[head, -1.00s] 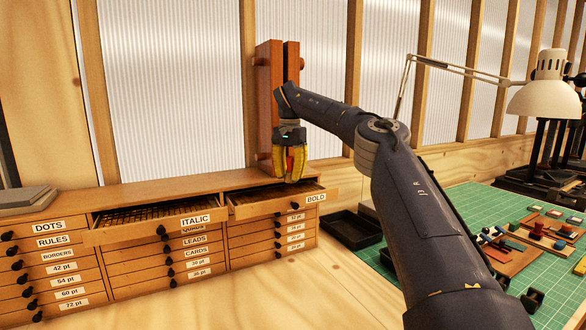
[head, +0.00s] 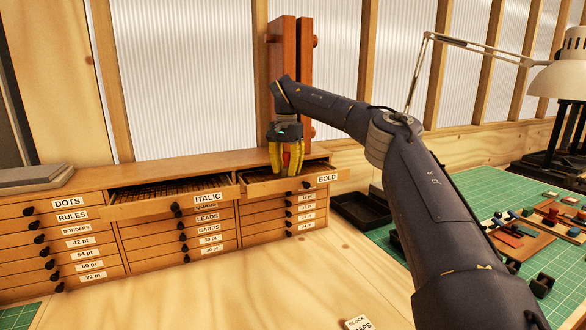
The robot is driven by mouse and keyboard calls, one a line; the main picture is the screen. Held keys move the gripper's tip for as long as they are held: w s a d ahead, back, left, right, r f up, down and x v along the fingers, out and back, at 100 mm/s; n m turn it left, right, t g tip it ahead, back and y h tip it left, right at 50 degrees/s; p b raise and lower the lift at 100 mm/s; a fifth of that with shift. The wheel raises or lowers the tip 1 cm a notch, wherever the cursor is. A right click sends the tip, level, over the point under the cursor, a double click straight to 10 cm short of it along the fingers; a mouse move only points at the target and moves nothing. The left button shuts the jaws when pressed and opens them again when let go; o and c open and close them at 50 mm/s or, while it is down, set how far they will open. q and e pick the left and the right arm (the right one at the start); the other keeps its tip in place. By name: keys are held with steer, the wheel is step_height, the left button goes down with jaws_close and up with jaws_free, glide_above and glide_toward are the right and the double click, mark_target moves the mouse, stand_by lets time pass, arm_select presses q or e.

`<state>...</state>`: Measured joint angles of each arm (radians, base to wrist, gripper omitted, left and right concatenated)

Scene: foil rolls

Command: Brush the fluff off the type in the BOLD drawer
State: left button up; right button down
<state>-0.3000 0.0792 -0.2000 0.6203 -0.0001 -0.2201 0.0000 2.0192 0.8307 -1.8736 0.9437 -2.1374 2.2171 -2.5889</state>
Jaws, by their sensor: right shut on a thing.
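The BOLD drawer (head: 268,185) is pulled out at the top right of the type cabinet, its label at the right of its front. My right gripper (head: 288,172) is over this drawer, pointing down, its yellow fingers shut on a slim red thing, probably the brush (head: 287,160). The lower end of the brush is hidden by the fingers and the drawer front. I cannot tell whether it touches the type. The type and any fluff in the BOLD drawer are too hidden or small to make out. My left gripper is not in view.
The ITALIC drawer (head: 165,205) also stands open, to the left. Shut, labelled drawers lie below and at the left. A black tray (head: 362,212) is right of the cabinet. A green mat (head: 460,225) with small parts and a lamp (head: 560,78) are at the right.

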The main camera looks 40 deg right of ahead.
steer(key=shift+w+a, duration=0.2)
steer(key=shift+a, duration=0.6)
steer(key=shift+w+a, duration=0.2)
steer(key=shift+a, duration=0.55)
steer(key=shift+d, duration=0.3)
steer(key=shift+s+d, duration=0.4)
steer(key=shift+d, duration=0.85)
steer(key=shift+s+d, duration=0.35)
steer(key=shift+d, duration=0.9)
steer(key=shift+s+d, duration=0.4)
steer(key=shift+d, duration=0.85)
step_height(320, 180, up, 3)
steer(key=shift+a+r, duration=0.1)
steer(key=shift+r, duration=0.6)
step_height(320, 180, up, 4)
steer(key=shift+f, duration=0.2)
